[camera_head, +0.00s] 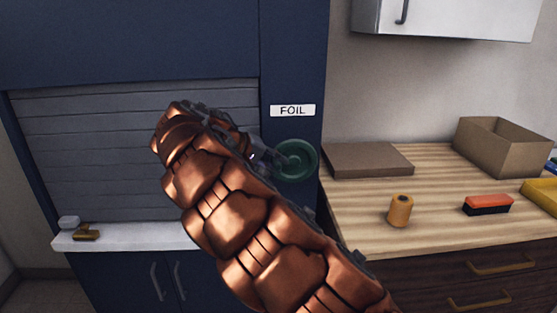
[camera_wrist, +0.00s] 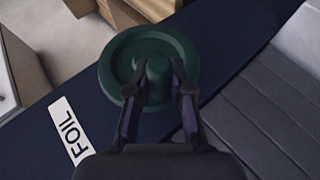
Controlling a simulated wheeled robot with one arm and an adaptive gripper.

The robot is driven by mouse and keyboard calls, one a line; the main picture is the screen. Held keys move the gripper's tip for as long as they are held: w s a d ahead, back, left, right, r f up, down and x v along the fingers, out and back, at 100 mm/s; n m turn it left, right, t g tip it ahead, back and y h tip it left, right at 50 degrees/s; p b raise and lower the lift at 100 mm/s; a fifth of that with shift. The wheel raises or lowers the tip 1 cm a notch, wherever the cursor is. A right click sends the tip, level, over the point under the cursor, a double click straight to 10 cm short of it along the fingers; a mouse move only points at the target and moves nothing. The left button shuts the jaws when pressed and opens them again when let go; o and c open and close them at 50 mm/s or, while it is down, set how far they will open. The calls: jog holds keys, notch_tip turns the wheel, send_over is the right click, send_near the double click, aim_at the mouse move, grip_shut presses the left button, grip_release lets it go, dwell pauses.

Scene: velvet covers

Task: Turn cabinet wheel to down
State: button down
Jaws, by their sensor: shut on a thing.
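The cabinet wheel (camera_head: 299,160) is a green round dial on the narrow blue panel beside the grey slatted shutter, below a white FOIL label (camera_head: 292,110). In the wrist view the wheel (camera_wrist: 116,66) has a dished rim and a raised green grip in its middle. My gripper (camera_wrist: 158,88) has its two fingers on either side of that grip and is shut on it. In the head view my gripper (camera_head: 272,158) reaches the wheel from the left, and my copper arm hides part of the shutter. No pointer mark on the wheel can be made out.
The grey shutter (camera_head: 80,140) is down above a white ledge (camera_head: 140,237) holding a small brass item (camera_head: 87,233). On the right a wooden counter (camera_head: 350,215) bears a flat brown box (camera_head: 368,160), an open carton (camera_head: 500,147), an orange spool (camera_head: 400,210) and an orange-black brush (camera_head: 487,204).

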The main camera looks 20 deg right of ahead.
jog(key=shift+f+h, duration=0.45)
jog(key=shift+h, duration=0.05)
jog(key=c, duration=1)
grip_release()
jog(key=shift+h, duration=0.3)
jog(key=shift+a+r, duration=0.1)
jog(key=shift+r, duration=0.05)
jog(key=shift+a+r, duration=0.15)
jog(key=shift+a, duration=0.15)
jog(key=shift+v, duration=5.55)
jog(key=shift+d+r, duration=0.1)
jog(key=shift+r, duration=0.05)
